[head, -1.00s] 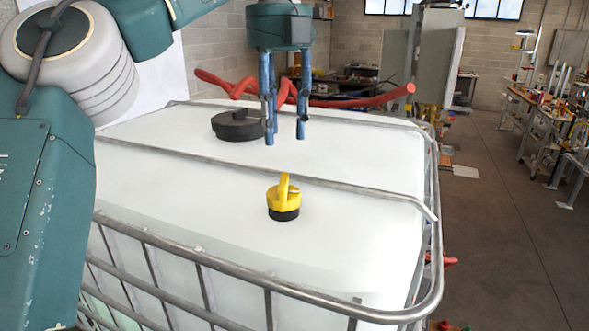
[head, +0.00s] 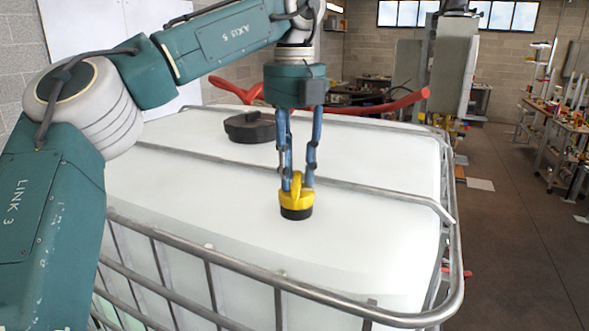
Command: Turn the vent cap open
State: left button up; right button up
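The vent cap (head: 296,201) is yellow with a raised grip on top and a black base. It sits upright on the white tank top (head: 215,195), near the middle of the head view. My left gripper (head: 298,183) points straight down over it. Its two blue fingers reach down on either side of the yellow grip, with the tips close to the cap. A small gap seems to show beside the right finger, so the fingers look open around the grip. Whether either finger touches the cap is hard to tell. My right gripper is out of view.
A metal bar (head: 370,190) crosses the tank top just behind the vent cap, and a tube cage rail (head: 230,262) runs along the front. A large black lid (head: 250,127) and a red hose (head: 375,105) lie farther back. Open floor is at right.

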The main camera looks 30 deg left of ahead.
pick_arm(q)
jog(key=shift+a, duration=0.1)
grip_shut()
jog(key=shift+a+f, duration=0.1)
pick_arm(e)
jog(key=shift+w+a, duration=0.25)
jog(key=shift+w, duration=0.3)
